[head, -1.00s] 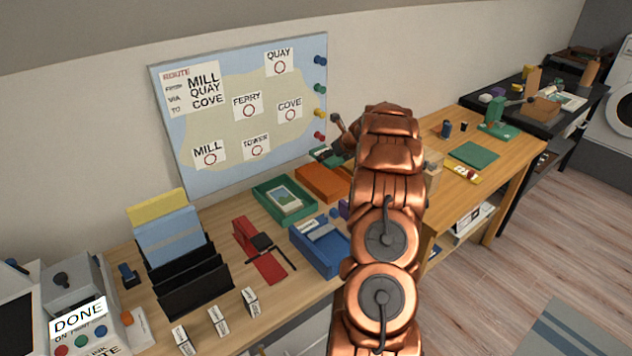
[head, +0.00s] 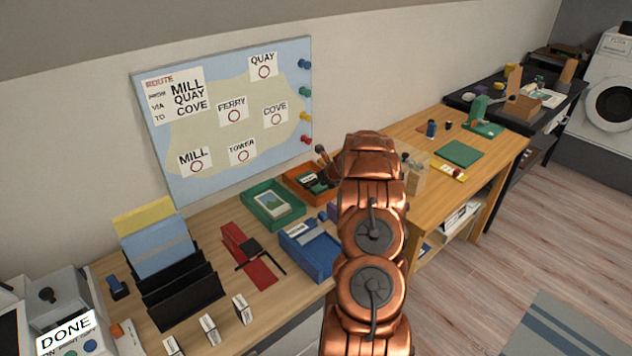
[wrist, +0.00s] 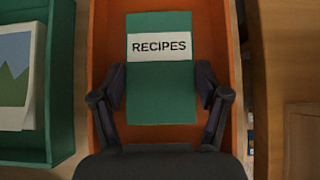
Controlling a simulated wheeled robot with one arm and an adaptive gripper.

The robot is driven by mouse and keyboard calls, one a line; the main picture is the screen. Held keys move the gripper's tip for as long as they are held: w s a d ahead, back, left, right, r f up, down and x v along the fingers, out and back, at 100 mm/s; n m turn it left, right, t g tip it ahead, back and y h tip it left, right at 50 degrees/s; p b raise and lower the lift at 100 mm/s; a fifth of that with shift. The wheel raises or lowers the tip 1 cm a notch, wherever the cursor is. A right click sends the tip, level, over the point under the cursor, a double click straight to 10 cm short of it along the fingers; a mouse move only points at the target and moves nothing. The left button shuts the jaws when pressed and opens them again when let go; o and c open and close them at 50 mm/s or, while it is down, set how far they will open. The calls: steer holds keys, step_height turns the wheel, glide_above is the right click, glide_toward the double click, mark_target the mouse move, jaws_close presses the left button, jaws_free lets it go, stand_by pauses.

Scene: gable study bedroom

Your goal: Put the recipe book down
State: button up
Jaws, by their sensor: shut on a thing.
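The recipe book is green with a white RECIPES label; in the wrist view the book (wrist: 162,98) lies between the two fingers of my gripper (wrist: 161,82). The fingers are shut on its left and right edges. The orange tray (wrist: 103,40) surrounds the book in that view. In the head view the book (head: 311,183) shows at the orange tray (head: 290,168), partly hidden behind my arm. It is in or just over the tray; I cannot tell whether it touches the bottom.
A green tray (head: 247,204) with a picture card stands left of the orange one. A blue box (head: 310,262) and red folder (head: 245,255) are nearer. A map board (head: 225,115) stands against the wall. A second table (head: 425,165) is at the right.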

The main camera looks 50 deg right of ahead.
steer(key=o, duration=1.3)
steer(key=shift+f, duration=0.1)
